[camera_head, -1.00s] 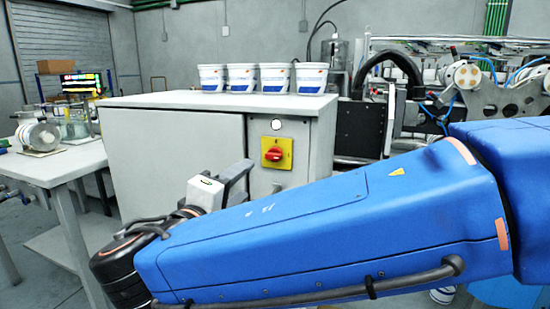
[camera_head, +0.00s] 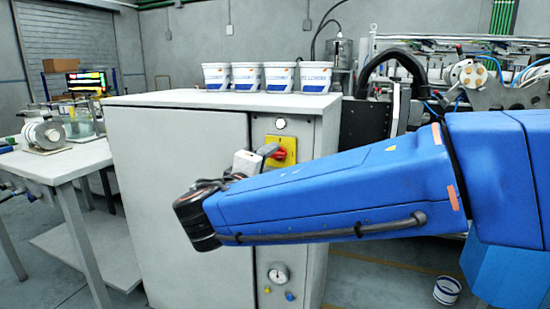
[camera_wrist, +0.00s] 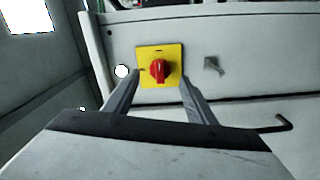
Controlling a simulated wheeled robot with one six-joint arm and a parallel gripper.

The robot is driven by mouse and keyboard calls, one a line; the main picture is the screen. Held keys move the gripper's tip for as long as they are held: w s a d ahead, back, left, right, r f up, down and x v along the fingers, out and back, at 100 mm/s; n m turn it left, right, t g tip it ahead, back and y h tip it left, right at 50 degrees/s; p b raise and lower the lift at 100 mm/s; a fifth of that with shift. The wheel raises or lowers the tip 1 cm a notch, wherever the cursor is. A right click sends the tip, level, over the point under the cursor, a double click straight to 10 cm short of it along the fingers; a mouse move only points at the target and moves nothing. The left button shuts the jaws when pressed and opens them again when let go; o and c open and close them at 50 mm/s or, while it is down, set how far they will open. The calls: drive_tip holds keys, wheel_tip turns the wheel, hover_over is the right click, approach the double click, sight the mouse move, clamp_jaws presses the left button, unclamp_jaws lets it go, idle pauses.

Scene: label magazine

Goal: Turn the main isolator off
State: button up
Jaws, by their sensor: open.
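The main isolator is a red rotary knob (camera_wrist: 159,71) on a yellow square plate (camera_wrist: 174,53), on the front of a grey cabinet. In the head view the red knob (camera_head: 277,153) and yellow plate (camera_head: 288,143) are partly hidden behind my gripper (camera_head: 270,150). In the wrist view my gripper (camera_wrist: 155,95) is open, its two fingers pointing at the plate, one on each side of the knob's line. The knob shows between the fingertips, with nothing held. I cannot tell whether the fingers touch the plate.
The grey cabinet (camera_head: 180,180) carries several white tubs (camera_head: 280,77) on top. A round white fitting (camera_head: 280,123) sits above the isolator, a gauge (camera_head: 278,274) below. A small latch (camera_wrist: 213,65) and a dark bent handle (camera_wrist: 272,124) show in the wrist view. A table (camera_head: 60,165) stands left.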

sight(276, 156)
drive_tip(key=shift+x, duration=2.4)
drive_tip(key=c, duration=1)
